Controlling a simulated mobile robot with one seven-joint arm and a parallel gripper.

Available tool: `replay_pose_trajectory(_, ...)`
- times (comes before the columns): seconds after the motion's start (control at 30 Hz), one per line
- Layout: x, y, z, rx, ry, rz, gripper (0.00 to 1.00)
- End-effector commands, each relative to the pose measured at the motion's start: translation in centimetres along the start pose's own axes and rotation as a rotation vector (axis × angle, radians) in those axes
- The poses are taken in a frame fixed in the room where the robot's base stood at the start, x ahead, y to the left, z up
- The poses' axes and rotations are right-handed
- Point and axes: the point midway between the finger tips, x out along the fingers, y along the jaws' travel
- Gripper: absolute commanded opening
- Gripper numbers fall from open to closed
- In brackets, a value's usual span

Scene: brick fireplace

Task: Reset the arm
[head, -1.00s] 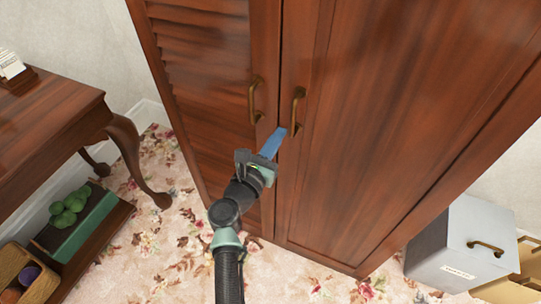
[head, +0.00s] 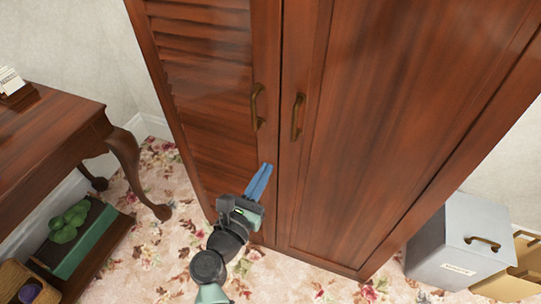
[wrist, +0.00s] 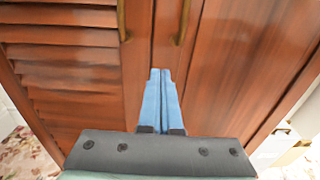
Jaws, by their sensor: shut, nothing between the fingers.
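My gripper (head: 262,180) is in front of the wooden wardrobe (head: 390,130), below its two brass handles. Its blue fingers are together with nothing between them. The left handle (head: 257,106) and the right handle (head: 297,116) are clear of the fingers. In the wrist view my gripper (wrist: 160,75) points up at the gap between the doors, with the lower ends of the handles above it. The wardrobe doors look shut.
A wooden table (head: 50,135) with curved legs stands at the left. A low shelf holds a green box (head: 85,245) and a basket (head: 18,283). A grey box (head: 460,240) stands at the right. Floral carpet (head: 150,255) lies between.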

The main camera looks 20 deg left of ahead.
Motion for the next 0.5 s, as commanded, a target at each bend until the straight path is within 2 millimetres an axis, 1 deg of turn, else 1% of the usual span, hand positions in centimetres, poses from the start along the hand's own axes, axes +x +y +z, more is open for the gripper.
replay_pose_trajectory(0.03,-1.1,0.0,-0.1,-0.001,0.002,0.002,0.00)
replay_pose_trajectory(0.1,-2.1,0.0,-0.1,-0.001,0.001,0.002,0.00)
replay_pose_trajectory(0.2,-3.1,0.0,-0.1,-0.001,0.001,0.002,0.00)
replay_pose_trajectory(0.33,-3.7,0.0,0.0,0.000,0.000,0.001,0.00)
replay_pose_trajectory(0.5,-3.8,0.0,0.0,0.000,0.000,0.002,0.00)
